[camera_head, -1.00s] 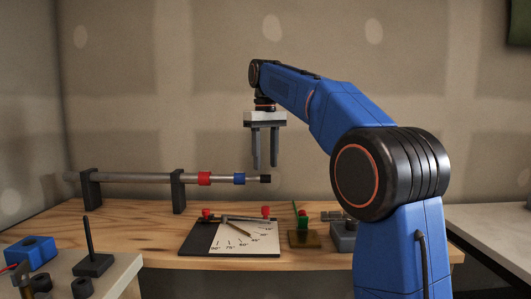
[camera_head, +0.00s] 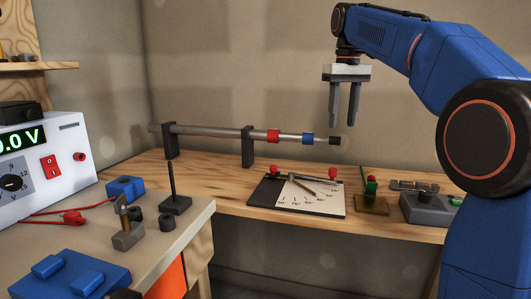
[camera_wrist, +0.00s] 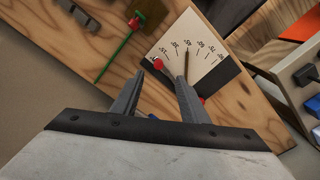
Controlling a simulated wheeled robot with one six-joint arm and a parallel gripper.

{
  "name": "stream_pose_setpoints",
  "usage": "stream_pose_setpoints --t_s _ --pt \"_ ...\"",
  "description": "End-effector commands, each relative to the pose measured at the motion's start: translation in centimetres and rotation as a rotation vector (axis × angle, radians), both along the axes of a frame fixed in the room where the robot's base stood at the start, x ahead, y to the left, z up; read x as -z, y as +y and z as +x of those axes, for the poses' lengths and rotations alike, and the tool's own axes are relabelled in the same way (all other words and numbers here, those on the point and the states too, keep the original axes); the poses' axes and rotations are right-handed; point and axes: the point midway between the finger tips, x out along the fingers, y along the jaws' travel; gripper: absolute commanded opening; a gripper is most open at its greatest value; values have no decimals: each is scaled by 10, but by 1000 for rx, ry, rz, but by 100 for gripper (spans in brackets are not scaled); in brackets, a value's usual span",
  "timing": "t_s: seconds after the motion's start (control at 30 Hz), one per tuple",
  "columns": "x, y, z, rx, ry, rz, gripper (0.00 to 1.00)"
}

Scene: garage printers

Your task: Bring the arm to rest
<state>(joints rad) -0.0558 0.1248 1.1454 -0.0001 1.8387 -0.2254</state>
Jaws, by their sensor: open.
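My gripper (camera_head: 344,103) hangs from my blue arm in the upper right of the head view, fingers pointing down. It is open and empty, with a gap between its two fingers. It is in the air above the wooden bench (camera_head: 220,180), higher than the rod and the angle board. In the wrist view my gripper (camera_wrist: 160,95) shows from behind, its fingers spread, with the angle board (camera_wrist: 195,55) and the bench below.
A metal rod (camera_head: 205,131) with red and blue rings lies on two black stands. A power supply (camera_head: 45,155) stands on the near left table.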

Motion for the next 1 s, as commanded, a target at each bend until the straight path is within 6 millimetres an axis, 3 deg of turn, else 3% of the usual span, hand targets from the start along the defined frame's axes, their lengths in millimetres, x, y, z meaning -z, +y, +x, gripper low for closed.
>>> stream_pose_setpoints --t_s 0.27,0.47,0.77,1.0 --pt "31 -9 -69 55 -73 6 40" --pt "65 -15 -120 94 -127 13 40" --pt "132 -22 -197 152 -208 24 40" --pt "200 -27 -259 196 -271 36 40"
